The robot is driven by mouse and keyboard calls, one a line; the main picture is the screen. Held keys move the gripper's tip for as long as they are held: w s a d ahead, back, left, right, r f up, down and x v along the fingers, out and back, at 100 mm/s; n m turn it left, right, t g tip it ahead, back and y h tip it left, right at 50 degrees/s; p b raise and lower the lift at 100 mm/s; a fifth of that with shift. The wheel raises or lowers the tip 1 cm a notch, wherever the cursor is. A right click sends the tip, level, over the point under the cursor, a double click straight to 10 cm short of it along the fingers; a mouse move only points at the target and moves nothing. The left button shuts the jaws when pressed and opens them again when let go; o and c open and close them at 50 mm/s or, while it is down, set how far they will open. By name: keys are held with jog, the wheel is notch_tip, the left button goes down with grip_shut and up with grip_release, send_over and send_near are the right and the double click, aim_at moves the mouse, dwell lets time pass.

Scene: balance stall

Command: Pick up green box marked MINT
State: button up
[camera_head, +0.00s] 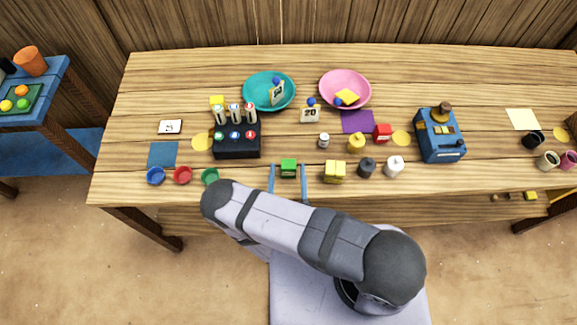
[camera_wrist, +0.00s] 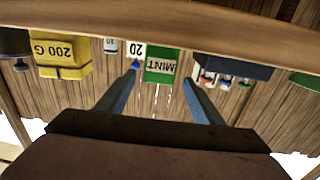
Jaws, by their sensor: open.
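The green box marked MINT (camera_head: 289,168) stands near the front edge of the wooden table. My gripper (camera_head: 288,168) is open, with one blue finger on each side of the box in the head view. In the wrist view my gripper (camera_wrist: 163,72) has its fingers spread with the box between or just beyond their tips. I cannot tell whether either finger touches it.
A yellow 200 G block (camera_head: 335,171) stands to the right, with dark (camera_head: 366,168) and white (camera_head: 394,167) weights beyond. A black rack (camera_head: 237,145) stands behind left, and a green dish (camera_head: 210,176) lies left. A 20 card (camera_head: 310,114) stands farther back.

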aim_at(289, 159)
jog(key=shift+w, duration=1.05)
jog(key=shift+d+f, duration=0.1)
jog(key=shift+w+d+f+b, duration=0.1)
jog(key=shift+w+b, duration=0.2)
jog(key=shift+w, duration=0.65)
jog(key=shift+w+d+f+b, duration=0.1)
jog(key=shift+w+b, duration=0.2)
jog(key=shift+w, duration=1.35)
jog(key=c, duration=1.2)
